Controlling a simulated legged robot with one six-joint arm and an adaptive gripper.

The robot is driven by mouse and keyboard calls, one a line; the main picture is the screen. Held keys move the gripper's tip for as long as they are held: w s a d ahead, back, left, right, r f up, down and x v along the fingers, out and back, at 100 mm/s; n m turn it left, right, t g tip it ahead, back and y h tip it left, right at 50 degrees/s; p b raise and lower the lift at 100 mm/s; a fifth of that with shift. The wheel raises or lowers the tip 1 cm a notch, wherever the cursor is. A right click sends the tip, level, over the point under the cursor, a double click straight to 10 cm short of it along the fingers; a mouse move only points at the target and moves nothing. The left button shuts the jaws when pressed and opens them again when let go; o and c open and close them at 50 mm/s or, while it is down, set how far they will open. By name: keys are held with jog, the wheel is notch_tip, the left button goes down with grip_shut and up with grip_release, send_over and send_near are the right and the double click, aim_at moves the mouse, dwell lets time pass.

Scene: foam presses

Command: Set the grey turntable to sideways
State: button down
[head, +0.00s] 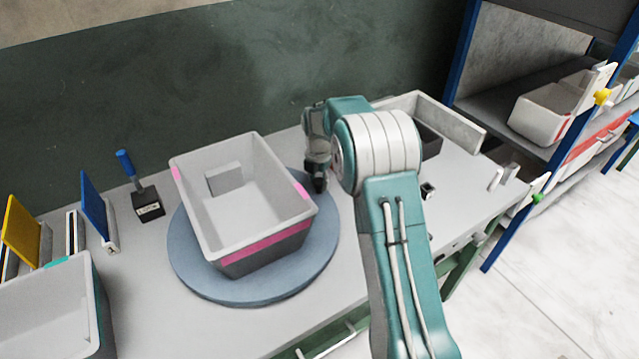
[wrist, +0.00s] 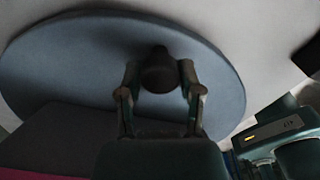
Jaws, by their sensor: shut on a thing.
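The grey turntable (head: 200,270) is a round blue-grey disc lying flat on the workbench, and it also fills much of the wrist view (wrist: 65,70). A grey bin (head: 215,215) with pink tape bands stands on it, set at an angle to the bench edge. A dark round knob (wrist: 158,72) rises near the disc's rim. My gripper (head: 318,180) reaches down at the right rim of the disc. In the wrist view my gripper's two fingers (wrist: 160,84) are shut on the knob, one on each side. The knob is mostly hidden in the head view.
Another grey bin (head: 45,310) stands at the front left of the workbench (head: 160,335). A blue-handled scraper (head: 138,185) and blue and yellow panels (head: 22,232) are at the left. An open box (head: 440,115) stands behind my arm. A shelf rack (head: 500,95) is at the right.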

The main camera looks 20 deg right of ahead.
dwell(0.3)
jog(key=shift+c, duration=1.3)
grip_release()
jog(key=shift+f, duration=0.1)
notch_tip(320, 180, up, 12)
jog(key=shift+w, duration=0.1)
